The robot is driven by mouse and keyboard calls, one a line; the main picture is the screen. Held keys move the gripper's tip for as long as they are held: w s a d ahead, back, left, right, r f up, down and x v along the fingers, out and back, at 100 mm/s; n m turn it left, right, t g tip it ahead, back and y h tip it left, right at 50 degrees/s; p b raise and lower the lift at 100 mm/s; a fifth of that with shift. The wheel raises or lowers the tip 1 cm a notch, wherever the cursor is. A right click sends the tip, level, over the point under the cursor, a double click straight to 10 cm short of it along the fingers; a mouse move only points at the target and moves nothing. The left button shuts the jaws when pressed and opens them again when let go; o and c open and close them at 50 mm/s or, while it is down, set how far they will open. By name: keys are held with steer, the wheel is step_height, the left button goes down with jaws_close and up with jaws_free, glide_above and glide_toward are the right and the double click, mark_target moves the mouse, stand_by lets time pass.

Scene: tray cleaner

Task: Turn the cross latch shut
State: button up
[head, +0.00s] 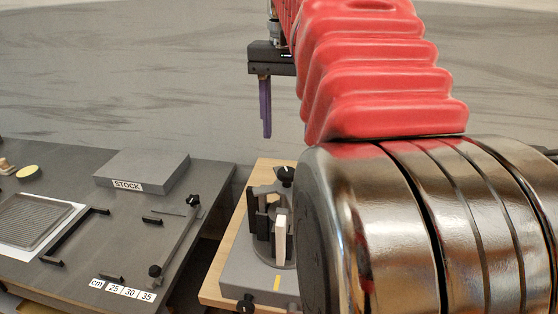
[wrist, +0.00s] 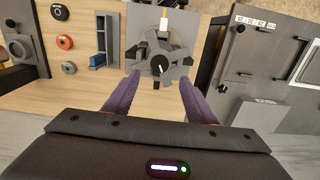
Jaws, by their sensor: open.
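A grey fixture with several arms spread around a round black knob (wrist: 159,66) stands on a grey plate (wrist: 136,18) in the wrist view; I take this crossed part to be the cross latch. The knob has a white mark on its top. In the head view the knob (head: 286,175) tops the fixture, partly hidden by my arm. My gripper (wrist: 158,83) is open and empty, its purple fingers either side of and short of the knob in the wrist view. In the head view my gripper (head: 266,136) hangs well above the fixture, apart from it.
A dark bench (head: 115,220) with a grey STOCK block (head: 145,167), a ribbed tray (head: 35,220) and a black-knobbed bar (head: 175,240) lies left in the head view. The wrist view shows round knobs (wrist: 65,42) and a blue-grey bracket (wrist: 106,45) on the wooden board (wrist: 85,85).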

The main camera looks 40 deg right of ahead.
mark_target(286, 171)
step_height(286, 171, down, 9)
stand_by(0.5)
steer(key=shift+c, duration=0.4)
jaws_close()
